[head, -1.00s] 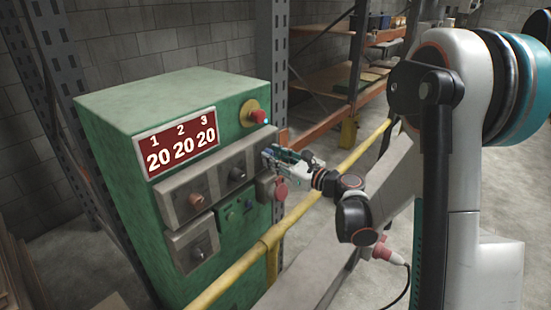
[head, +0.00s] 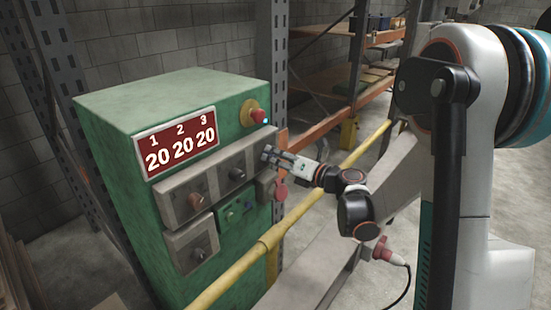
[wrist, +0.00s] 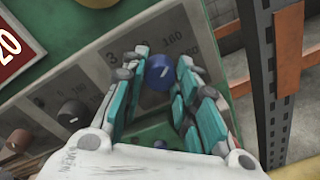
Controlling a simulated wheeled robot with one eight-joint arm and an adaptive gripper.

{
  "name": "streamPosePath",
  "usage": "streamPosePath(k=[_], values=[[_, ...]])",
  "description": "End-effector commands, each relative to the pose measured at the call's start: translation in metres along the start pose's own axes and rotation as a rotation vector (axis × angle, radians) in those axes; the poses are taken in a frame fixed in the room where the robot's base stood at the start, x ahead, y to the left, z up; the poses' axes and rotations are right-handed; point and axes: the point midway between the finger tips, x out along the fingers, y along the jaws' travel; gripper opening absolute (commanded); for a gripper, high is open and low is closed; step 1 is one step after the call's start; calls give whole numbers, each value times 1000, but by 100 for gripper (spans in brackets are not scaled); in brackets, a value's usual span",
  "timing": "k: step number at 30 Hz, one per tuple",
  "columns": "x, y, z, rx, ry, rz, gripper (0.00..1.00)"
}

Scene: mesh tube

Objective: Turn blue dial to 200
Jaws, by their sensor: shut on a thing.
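The blue dial (wrist: 160,71) shows in the wrist view between my fingertips, on a grey panel with the number 3 and a printed scale. A pale pointer line crosses its face. My gripper (head: 268,154) is at the right end of the upper grey panel in the head view and hides the dial there. In the wrist view its teal fingers (wrist: 160,76) stand on both sides of the dial, closed on it. The red display (head: 180,143) reads 20 under each of 1, 2 and 3.
A black dial (head: 237,174) and a copper-coloured dial (head: 195,201) sit left on the same panel. A red mushroom button (head: 259,116) is above my gripper. A yellow rail (head: 265,246) runs in front of the green cabinet (head: 165,90). A rack post (wrist: 258,70) stands at the right.

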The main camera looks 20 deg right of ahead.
Motion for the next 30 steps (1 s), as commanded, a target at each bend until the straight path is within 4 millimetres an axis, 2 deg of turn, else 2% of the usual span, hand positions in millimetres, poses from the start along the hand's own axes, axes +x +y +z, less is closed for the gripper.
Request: streamPosePath(k=[30], values=[[0, -3, 0, 958, 51, 11, 4]])
